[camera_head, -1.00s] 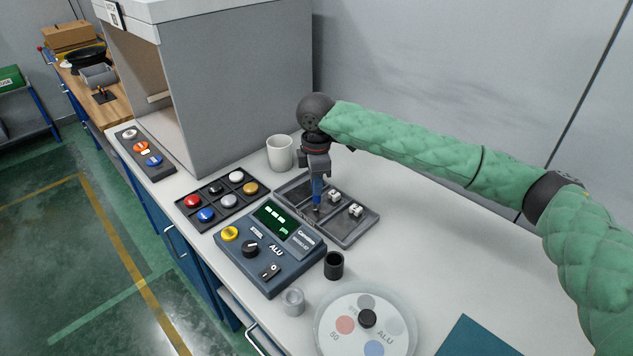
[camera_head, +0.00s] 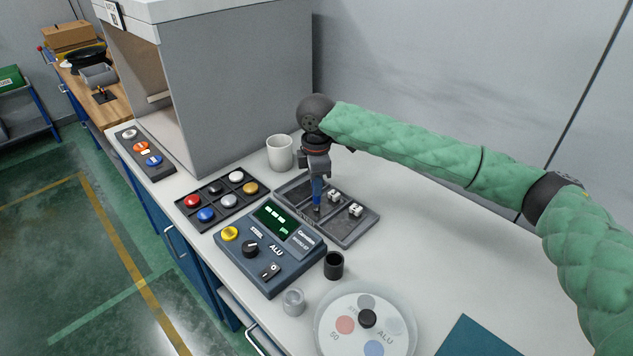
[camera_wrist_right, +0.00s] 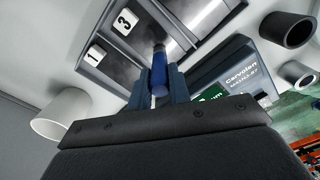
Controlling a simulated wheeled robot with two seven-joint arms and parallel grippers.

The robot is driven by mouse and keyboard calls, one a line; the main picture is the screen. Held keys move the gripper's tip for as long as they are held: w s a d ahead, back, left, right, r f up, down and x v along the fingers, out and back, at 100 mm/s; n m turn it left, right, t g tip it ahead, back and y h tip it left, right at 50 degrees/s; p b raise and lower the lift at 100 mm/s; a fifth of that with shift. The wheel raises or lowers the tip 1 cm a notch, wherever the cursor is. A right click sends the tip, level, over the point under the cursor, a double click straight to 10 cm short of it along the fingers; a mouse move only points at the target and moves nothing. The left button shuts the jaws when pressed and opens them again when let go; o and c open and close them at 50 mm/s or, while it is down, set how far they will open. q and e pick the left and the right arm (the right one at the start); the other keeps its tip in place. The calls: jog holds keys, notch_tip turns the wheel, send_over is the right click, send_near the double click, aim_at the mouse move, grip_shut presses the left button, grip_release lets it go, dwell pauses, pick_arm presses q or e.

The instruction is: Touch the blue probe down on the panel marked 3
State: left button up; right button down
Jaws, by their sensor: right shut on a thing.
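The blue probe (camera_head: 317,190) is held upright, tip down, in my right gripper (camera_head: 316,178), which is shut on it. The gripper and probe are over the shallow grey tray (camera_head: 368,224) with dark panels. In the right wrist view the probe (camera_wrist_right: 160,78) points at the tray, and white tags marked 3 (camera_wrist_right: 125,21) and 1 (camera_wrist_right: 95,54) stand at one side. The two tags (camera_head: 356,209) also show in the head view, to the right of the probe. I cannot tell whether the tip touches a panel. My left gripper is not in view.
A blue-grey ALU meter (camera_head: 270,262) stands in front of the tray, with a black cup (camera_head: 334,266) beside it. A white mug (camera_head: 280,153) is behind the tray's left end. A button tray (camera_head: 213,190) lies left.

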jog(key=shift+f, duration=0.35)
dwell(0.5)
jog(key=shift+f+p, duration=0.1)
jog(key=shift+p, duration=0.45)
dwell(2.4)
